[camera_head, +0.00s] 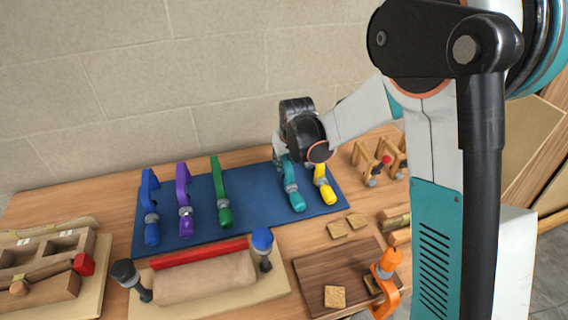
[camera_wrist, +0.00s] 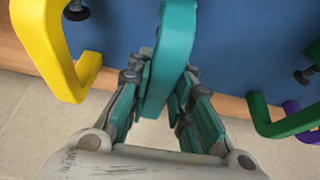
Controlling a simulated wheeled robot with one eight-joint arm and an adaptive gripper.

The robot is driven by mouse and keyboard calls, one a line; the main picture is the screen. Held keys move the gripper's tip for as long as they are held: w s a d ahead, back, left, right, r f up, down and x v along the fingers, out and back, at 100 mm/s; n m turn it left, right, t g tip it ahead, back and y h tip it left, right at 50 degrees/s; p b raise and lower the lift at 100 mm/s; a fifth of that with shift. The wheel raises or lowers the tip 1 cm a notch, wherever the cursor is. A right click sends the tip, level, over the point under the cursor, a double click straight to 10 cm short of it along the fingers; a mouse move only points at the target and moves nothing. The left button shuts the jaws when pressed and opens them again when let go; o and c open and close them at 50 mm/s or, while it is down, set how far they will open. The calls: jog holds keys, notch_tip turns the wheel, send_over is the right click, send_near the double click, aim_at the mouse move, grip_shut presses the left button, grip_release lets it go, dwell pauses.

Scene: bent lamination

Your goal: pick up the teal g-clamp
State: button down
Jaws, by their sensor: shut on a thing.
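The teal g-clamp (camera_head: 292,188) is on the blue mat (camera_head: 255,199), between the green clamp and the yellow clamp. In the wrist view the teal g-clamp (camera_wrist: 172,52) runs down between the fingers of my gripper (camera_wrist: 160,92). My gripper is shut on its frame, with finger pads touching both sides. I cannot tell whether the clamp is clear of the mat.
The yellow clamp (camera_head: 324,184) is close on the right, and the green clamp (camera_head: 221,190) is to the left. Purple (camera_head: 184,199) and blue (camera_head: 150,206) clamps are farther left. An orange clamp (camera_head: 385,283) is on a dark board (camera_head: 310,270). A stone wall stands behind.

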jog(key=shift+r, duration=0.1)
notch_tip(320, 180, up, 26)
jog(key=p, duration=0.9)
jog(key=shift+p, duration=0.3)
